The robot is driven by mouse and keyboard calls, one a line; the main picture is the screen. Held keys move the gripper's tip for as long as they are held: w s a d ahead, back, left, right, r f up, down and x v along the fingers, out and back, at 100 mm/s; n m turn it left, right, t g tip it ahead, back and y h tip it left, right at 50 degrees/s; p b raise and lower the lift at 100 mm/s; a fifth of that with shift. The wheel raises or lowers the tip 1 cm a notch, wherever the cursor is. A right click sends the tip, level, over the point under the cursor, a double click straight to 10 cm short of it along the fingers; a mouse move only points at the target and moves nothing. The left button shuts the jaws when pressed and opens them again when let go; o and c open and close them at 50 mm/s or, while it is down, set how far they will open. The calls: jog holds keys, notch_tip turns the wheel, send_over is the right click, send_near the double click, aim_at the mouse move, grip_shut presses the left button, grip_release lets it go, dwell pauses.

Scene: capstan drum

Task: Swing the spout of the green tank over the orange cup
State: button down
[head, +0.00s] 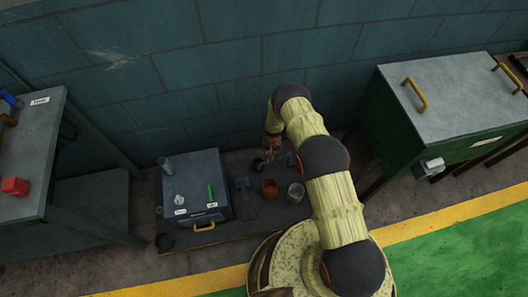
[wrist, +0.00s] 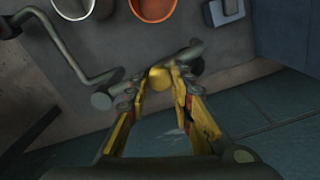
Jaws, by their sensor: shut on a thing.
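The orange cup (head: 269,187) stands upright on the dark mat beside a grey metal cup (head: 295,193). In the wrist view the orange cup (wrist: 153,10) is at the top edge, partly cut off. My gripper (head: 271,150) is behind the cups, near the wall. The pipe piece lies apart from the orange cup. I cannot tell which part is the spout, and no green tank body is clear near the gripper.
A grey box (head: 205,163) with a yellow handle stands left of the cups. A large green cabinet (head: 455,95) with a grey lid is at the right. A grey bench (head: 30,140) holding a red block (head: 15,186) is at the left. The tiled wall (head: 225,65) closes the back.

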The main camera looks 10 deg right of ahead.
jog(key=s+d+n, duration=0.3)
jog(key=s+n, duration=0.3)
jog(key=shift+n, duration=0.4)
dwell(0.4)
jog(key=c, duration=1.5)
grip_release()
jog(key=shift+c, duration=0.2)
jog(key=shift+w+r, duration=0.1)
notch_tip(320, 180, up, 12)
